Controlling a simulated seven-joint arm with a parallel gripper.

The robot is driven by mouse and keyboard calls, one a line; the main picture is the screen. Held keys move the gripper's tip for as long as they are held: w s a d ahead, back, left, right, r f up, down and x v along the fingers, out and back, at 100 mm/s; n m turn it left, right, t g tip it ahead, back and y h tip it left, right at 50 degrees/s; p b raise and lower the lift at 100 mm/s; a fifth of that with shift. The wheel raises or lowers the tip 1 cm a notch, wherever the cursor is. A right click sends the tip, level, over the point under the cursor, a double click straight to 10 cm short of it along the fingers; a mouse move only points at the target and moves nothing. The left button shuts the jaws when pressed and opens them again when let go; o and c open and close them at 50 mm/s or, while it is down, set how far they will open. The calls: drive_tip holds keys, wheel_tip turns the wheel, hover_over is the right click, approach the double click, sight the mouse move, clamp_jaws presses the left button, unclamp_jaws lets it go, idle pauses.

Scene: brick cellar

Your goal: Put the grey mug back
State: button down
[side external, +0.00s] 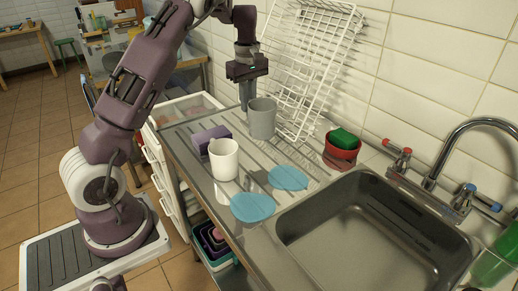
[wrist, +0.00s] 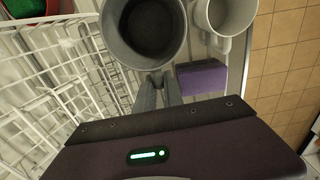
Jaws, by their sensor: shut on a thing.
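The grey mug (side external: 262,120) is upright over the back part of the ribbed steel drainboard (side external: 195,165), beside the wire rack. I cannot tell whether its base touches the board. My gripper (side external: 246,103) points down at the mug's far left side and is shut on it. In the wrist view the grey mug (wrist: 146,58) shows its open, empty-looking mouth, with my fingertips (wrist: 158,84) at its near side. The fingers hide the exact place of the grip, and I cannot make out the handle.
A white mug (side external: 224,160) and a purple sponge (side external: 211,139) stand close in front. Two blue discs (side external: 288,178) lie near the sink (side external: 365,235). The white wire rack (side external: 310,65) leans on the wall. A red bowl (side external: 340,155) holds a green sponge (side external: 344,138).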

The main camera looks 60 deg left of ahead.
wheel_tip(320, 180, down, 8)
drive_tip(key=shift+f, duration=0.25)
drive_tip(key=shift+f, duration=0.1)
drive_tip(key=c, duration=1.5)
unclamp_jaws()
drive_tip(key=shift+o, duration=0.2)
